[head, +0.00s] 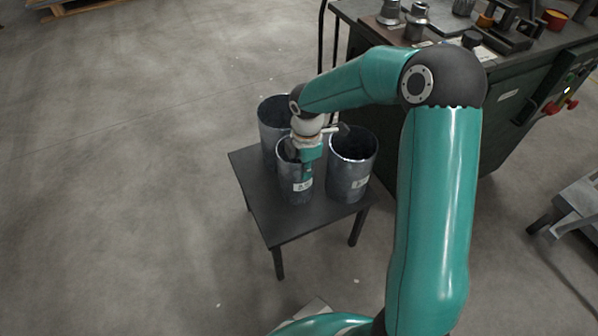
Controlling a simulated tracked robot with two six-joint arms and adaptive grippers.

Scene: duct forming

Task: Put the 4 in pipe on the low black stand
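Three grey metal pipes stand upright on the low black stand (279,228). The smallest-looking one, the front pipe (285,184), has a white label too small to read surely; I take it for the 4 in pipe. It appears to rest on the stand top. My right gripper (305,165) is at this pipe's rim, pointing down, with a teal part overlapping the near wall. The fingertips are partly hidden, so I cannot tell whether they are closed on the wall. My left gripper is not in view.
A wider pipe (352,175) stands close on the right, another pipe (268,135) behind left. A dark green workbench (530,110) with tools is at the back right. A grey metal frame (580,205) is at the right edge. The floor to the left is clear.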

